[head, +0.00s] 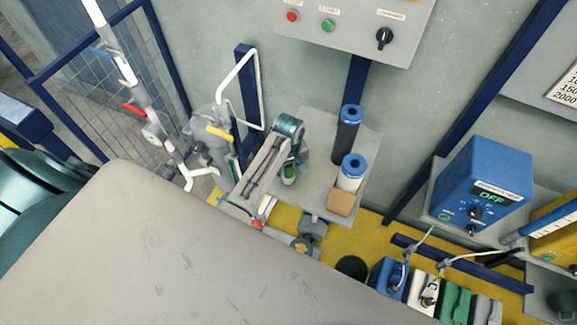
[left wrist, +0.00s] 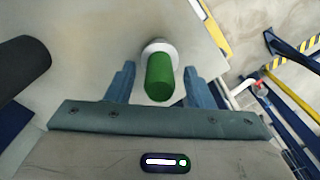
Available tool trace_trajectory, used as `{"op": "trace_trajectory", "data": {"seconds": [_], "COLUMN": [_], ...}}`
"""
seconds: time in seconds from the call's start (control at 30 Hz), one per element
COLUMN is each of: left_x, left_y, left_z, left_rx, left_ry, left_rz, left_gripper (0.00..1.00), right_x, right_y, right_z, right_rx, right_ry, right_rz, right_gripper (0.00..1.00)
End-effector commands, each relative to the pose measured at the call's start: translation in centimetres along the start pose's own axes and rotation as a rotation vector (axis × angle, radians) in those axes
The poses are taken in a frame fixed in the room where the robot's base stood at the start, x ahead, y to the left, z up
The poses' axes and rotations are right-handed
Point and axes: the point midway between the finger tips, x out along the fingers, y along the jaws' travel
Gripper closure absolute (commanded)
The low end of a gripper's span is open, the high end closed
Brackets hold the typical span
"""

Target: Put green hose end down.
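The green hose end (head: 288,171) is a short green cylinder with a white collar at one end. In the left wrist view the green hose end (left wrist: 160,78) lies between the fingers, its white collar against the pale grey surface. My left gripper (head: 294,155) is above the small grey side table (head: 318,121), at the hose end. In the left wrist view my left gripper (left wrist: 161,88) has its fingers apart, with a visible gap on each side of the green part. No hose shows attached. My right gripper is not in view.
A black cylinder (head: 346,139) and a white cylinder (head: 350,180), both blue-capped, stand on the table's right, with a cardboard box (head: 341,203) in front. A blue control box (head: 483,182) reads OFF. Several coloured containers (head: 455,303) line the lower right. A button panel (head: 350,35) hangs behind.

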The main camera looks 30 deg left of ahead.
Motion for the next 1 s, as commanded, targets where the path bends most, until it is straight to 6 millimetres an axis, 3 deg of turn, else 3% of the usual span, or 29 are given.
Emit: {"op": "trace_trajectory", "data": {"seconds": [0.27, 0.37, 0.6, 0.7, 0.73, 1.0], "left_x": [-0.8, -2.3, -7.9, -10.2, -11.0, -12.3], "left_y": [0.1, 0.1, 0.1, 0.0, 0.0, 0.0], "left_z": [-0.1, -0.1, -0.1, -0.1, 0.0, 0.0], "left_rx": [0.0, 0.0, 0.0, -0.001, -0.001, 0.0], "left_ry": [0.002, 0.005, 0.006, 0.004, 0.001, 0.0], "left_rz": [0.002, 0.005, 0.006, 0.003, 0.0, 0.0], "left_gripper": [0.52, 0.52, 0.52, 0.52, 0.52, 0.52], "right_x": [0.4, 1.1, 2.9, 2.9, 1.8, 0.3], "right_y": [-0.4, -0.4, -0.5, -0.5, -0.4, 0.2], "right_z": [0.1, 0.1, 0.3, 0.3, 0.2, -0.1], "right_rx": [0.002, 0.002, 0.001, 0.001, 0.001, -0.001], "right_ry": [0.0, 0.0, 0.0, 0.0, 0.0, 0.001], "right_rz": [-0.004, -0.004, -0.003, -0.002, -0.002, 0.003], "right_gripper": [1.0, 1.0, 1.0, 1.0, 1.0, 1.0]}}
